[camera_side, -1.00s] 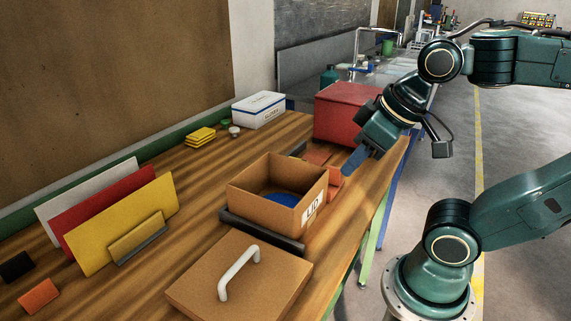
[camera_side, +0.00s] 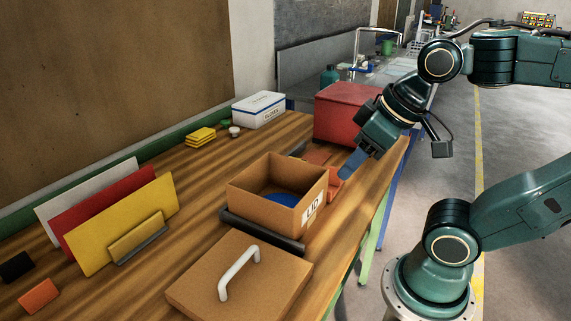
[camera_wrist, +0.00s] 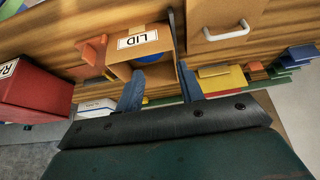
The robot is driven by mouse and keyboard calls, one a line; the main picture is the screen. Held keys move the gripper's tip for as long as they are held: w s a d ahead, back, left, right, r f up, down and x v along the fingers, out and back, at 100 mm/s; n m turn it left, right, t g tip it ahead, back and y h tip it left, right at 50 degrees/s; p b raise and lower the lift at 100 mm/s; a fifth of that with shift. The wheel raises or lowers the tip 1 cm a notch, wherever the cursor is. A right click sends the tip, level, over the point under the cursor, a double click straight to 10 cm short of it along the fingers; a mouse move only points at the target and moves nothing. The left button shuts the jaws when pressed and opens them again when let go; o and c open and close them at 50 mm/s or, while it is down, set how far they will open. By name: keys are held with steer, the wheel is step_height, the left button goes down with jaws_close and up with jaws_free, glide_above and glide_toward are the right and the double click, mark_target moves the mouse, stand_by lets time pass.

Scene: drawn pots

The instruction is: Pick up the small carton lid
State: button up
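The small carton lid (camera_side: 205,287) is a flat brown square with a white bar handle (camera_side: 238,270). It lies on the wooden bench in front of the open carton (camera_side: 255,203) in the side view. In the wrist view the lid (camera_wrist: 252,14) is at the top right, partly cut off. The carton has a "LID" label and a blue round thing inside. My gripper (camera_side: 350,164) is beyond the carton, over the bench's right side, well away from the lid. In the wrist view its blue fingers (camera_wrist: 160,90) stand apart with nothing held between them.
A red box (camera_side: 340,112) stands behind the carton, with orange pieces (camera_side: 334,178) beside the carton. Upright coloured panels (camera_side: 125,225) stand at left. A white box (camera_side: 259,110) and yellow blocks (camera_side: 200,136) are at the back. The bench is bare between panels and carton.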

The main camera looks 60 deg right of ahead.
steer(key=shift+w, duration=0.1)
steer(key=n+g+y, duration=0.5)
steer(key=n+g, duration=0.1)
steer(key=n, duration=1.2)
glide_above(237, 262)
steer(key=d, duration=0.5)
steer(key=shift+d+f, duration=0.1)
steer(key=shift+f, duration=1.7)
steer(key=shift+h, duration=0.3)
steer(key=shift+x, duration=4.3)
steer(key=shift+w+f, duration=0.1)
steer(key=shift+w, duration=0.05)
